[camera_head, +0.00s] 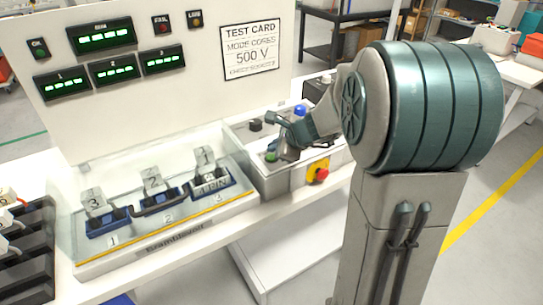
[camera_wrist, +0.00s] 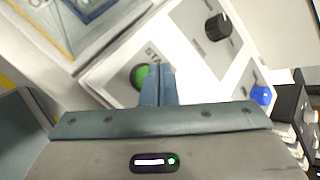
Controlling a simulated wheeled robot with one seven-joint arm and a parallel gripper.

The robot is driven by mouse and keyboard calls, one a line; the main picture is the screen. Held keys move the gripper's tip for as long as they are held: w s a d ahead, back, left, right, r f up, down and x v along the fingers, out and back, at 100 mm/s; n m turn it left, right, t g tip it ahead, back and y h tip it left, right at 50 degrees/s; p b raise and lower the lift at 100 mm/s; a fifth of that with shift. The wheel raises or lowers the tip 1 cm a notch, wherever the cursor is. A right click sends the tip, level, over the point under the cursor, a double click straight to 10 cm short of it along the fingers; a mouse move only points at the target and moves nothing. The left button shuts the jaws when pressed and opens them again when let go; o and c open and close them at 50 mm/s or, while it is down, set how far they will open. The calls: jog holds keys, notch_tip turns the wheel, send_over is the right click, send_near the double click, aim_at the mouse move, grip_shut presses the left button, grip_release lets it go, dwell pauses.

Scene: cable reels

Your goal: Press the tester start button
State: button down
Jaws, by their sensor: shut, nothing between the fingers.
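The green start button (camera_head: 271,157) sits on the sloped control panel (camera_head: 240,130) of the tester. In the wrist view the green button (camera_wrist: 137,77) shows beside a partly covered label starting "STA". My gripper (camera_head: 287,152) is over the panel, just right of the button in the head view. In the wrist view my gripper's fingertips (camera_wrist: 159,70) are together and empty, and they cover the button's right edge. I cannot tell whether they touch it.
A black knob (camera_wrist: 218,26) and a blue button (camera_wrist: 262,95) are on the same panel. A red and yellow emergency stop (camera_head: 318,171) is on the front. Left of the panel, a clear-sided bay (camera_head: 165,237) holds several numbered blocks. Displays are on the upright board (camera_head: 200,100).

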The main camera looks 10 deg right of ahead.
jog(key=shift+f+b, duration=0.45)
jog(key=shift+b, duration=0.1)
jog(key=shift+f+b, duration=0.45)
jog(key=shift+b, duration=0.05)
dwell(0.6)
jog(key=shift+r, duration=0.1)
jog(key=shift+r+p, duration=0.75)
notch_tip(320, 180, up, 5)
jog(key=p, duration=0.4)
jog(key=shift+r, duration=0.1)
jog(key=shift+s+a, duration=0.1)
dwell(0.7)
